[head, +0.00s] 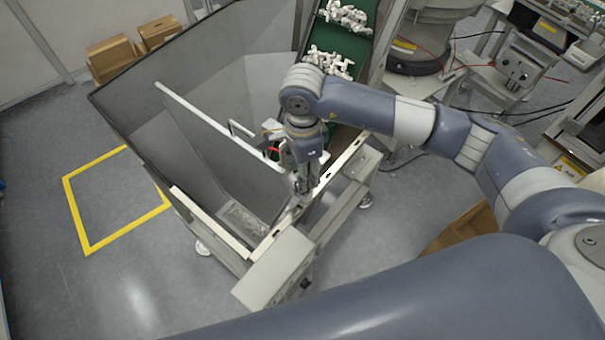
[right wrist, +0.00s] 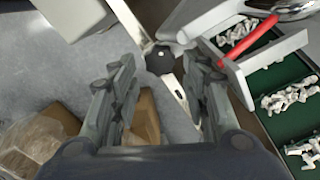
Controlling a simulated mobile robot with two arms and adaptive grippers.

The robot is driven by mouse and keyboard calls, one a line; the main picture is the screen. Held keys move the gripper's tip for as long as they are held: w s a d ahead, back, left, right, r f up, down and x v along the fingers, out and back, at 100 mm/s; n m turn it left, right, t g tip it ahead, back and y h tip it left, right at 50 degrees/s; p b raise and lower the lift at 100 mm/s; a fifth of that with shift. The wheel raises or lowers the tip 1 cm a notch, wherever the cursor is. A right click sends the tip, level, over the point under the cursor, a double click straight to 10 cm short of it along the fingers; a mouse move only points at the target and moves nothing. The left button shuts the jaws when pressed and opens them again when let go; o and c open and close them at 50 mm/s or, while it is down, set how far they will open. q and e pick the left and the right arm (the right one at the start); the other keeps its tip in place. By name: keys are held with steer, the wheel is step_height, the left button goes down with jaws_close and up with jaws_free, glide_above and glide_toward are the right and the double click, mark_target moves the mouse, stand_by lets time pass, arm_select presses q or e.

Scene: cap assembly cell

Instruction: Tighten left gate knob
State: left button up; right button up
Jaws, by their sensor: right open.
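A dark round knob (right wrist: 159,60) sits on a light metal bar in the right wrist view. My right gripper (right wrist: 160,66) is open, with one finger on each side of the knob in that picture. I cannot tell whether the fingers touch it. In the head view my right gripper (head: 304,190) points down at the near rim of the hopper (head: 215,110), and the knob is hidden there behind the gripper. My left gripper is not in view.
A red handle (right wrist: 250,43) lies close to the right finger. A green conveyor (head: 345,45) with white parts runs behind the hopper. Cardboard boxes (head: 110,55) stand at the back left. The floor inside the yellow outline (head: 75,205) is clear.

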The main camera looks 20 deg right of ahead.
steer(key=shift+f+p, duration=0.55)
steer(key=shift+f, duration=1.5)
steer(key=c, duration=0.8)
